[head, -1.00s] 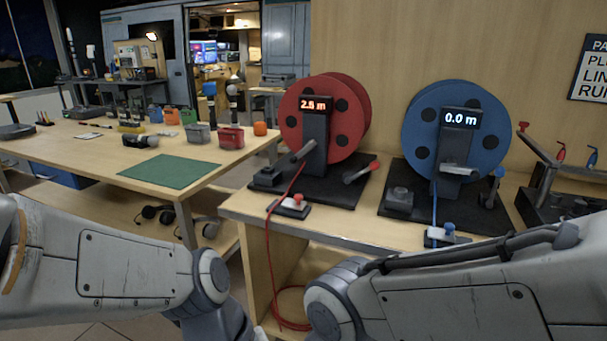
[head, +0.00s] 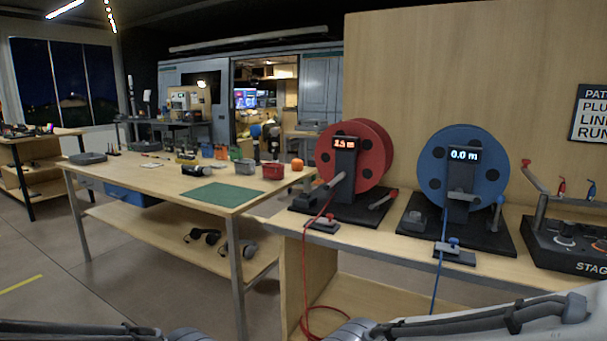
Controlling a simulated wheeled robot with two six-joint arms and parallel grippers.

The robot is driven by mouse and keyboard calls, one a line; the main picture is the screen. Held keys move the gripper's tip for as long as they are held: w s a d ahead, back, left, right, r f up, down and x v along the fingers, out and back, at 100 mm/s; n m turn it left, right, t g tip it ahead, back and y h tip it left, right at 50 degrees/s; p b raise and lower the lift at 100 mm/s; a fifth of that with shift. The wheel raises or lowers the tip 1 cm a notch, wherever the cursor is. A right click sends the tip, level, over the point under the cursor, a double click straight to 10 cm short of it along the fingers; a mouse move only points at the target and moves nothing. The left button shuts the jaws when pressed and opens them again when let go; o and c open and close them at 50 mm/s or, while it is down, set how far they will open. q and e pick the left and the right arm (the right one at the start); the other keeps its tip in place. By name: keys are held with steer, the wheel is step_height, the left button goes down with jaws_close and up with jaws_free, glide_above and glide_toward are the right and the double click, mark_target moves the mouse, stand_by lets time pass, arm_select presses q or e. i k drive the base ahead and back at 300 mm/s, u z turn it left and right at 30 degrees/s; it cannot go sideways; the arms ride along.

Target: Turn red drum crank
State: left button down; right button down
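The red drum (head: 375,160) stands on a black base (head: 341,208) on the wooden bench at right of centre. Its display (head: 345,143) is lit and seems to read about 2.5 m, but it is blurred. A red cable runs down from the drum past the bench's front edge. Parts of both my arms show along the bottom edge, below and well apart from the drum. Neither gripper is in view.
A blue drum (head: 488,168) reading 0.0 m stands right of the red one. A black control box (head: 575,240) is at the far right. A work table (head: 130,180) with a green mat (head: 223,195) is at left. Open floor (head: 50,265) lies at lower left.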

mark_target(340, 177)
steer(key=u, duration=0.65)
steer(key=i, duration=1.3)
steer(key=z, duration=0.85)
steer(key=i, duration=0.5)
steer(key=z, duration=0.55)
